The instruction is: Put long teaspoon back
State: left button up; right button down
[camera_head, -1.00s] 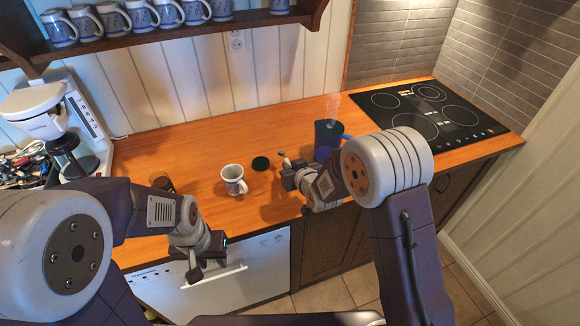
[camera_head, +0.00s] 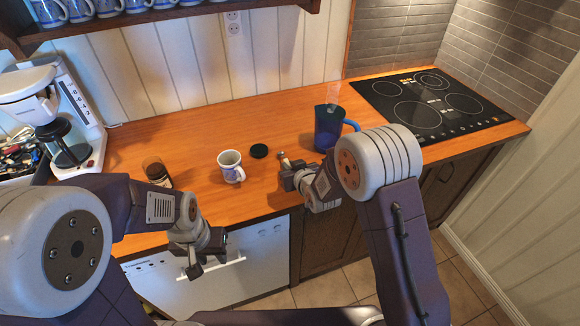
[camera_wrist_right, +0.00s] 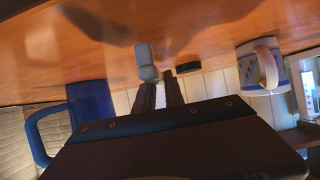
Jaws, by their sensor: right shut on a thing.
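My right gripper (camera_head: 285,166) is low over the front part of the counter, between the white mug and the blue pitcher. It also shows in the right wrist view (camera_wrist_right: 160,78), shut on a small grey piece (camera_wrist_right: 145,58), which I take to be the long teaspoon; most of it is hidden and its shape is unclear. The utensil tray (camera_head: 10,190) with a jumble of utensils is at the far left, partly cut off by the picture edge. My left gripper (camera_head: 200,265) hangs in front of the white dishwasher; its jaws are unclear.
A patterned white mug (camera_head: 230,168), black disc (camera_head: 259,151) and brown jar (camera_head: 157,172) stand on the wooden counter (camera_head: 200,125). The blue pitcher (camera_head: 327,130) is right of my right gripper. A coffee maker (camera_head: 88,120) stands beside the tray. The back middle counter is clear.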

jog(key=shift+f+b, duration=0.6)
jog(key=shift+f, duration=0.05)
jog(key=c, duration=1.3)
grip_release()
jog(key=shift+c, duration=0.2)
jog(key=v, duration=0.9)
jog(key=shift+s, duration=0.1)
